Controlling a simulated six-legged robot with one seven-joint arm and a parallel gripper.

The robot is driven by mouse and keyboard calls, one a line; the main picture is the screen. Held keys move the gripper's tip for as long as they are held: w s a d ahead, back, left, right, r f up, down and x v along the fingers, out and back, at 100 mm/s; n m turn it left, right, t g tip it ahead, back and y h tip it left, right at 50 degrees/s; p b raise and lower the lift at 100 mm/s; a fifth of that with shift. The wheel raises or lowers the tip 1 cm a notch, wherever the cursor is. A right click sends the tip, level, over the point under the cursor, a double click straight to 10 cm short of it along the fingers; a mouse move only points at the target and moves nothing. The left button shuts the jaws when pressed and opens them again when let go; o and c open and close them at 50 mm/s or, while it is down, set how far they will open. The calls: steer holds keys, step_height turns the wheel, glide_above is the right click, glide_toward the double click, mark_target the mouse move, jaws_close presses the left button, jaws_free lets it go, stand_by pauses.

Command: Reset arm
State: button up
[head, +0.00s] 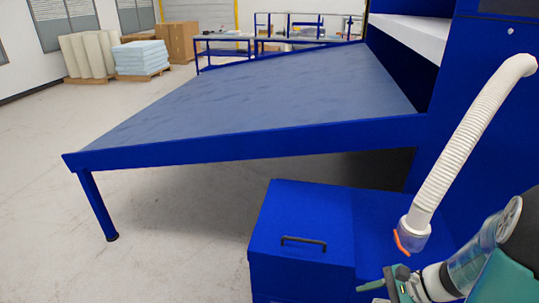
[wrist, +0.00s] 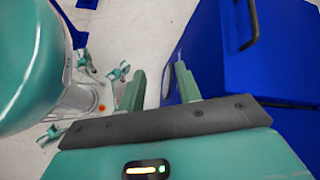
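My gripper (head: 376,291) is at the lower right of the head view, low beside the front of a blue cabinet (head: 300,228). My arm is folded in close at the lower right of the head view. The blue cabinet (wrist: 210,50) with a dark handle also fills the right of the wrist view. Parts of my own body show at its left.
A wide blue-framed table (head: 250,95) with a bare grey-blue top spans the middle. A white ribbed hose (head: 465,135) rises from the cabinet area at the right, close to my arm. Stacked foam blocks (head: 142,57) stand far back left. The floor at left is clear.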

steer(key=s+a+r+n+t+h, duration=0.1)
steer(key=s+a+r+n+h, duration=0.2)
steer(key=a+r+n, duration=0.3)
steer(key=s+a+r+n+t+h, duration=0.1)
steer(key=s+a+r+n+h, duration=0.2)
steer(key=r+n, duration=0.7)
step_height(320, 180, up, 3)
steer(key=a+h, duration=0.2)
steer(key=h, duration=0.1)
steer(key=shift+a+r+n, duration=0.2)
steer(key=shift+a+n, duration=0.2)
stand_by(1.9)
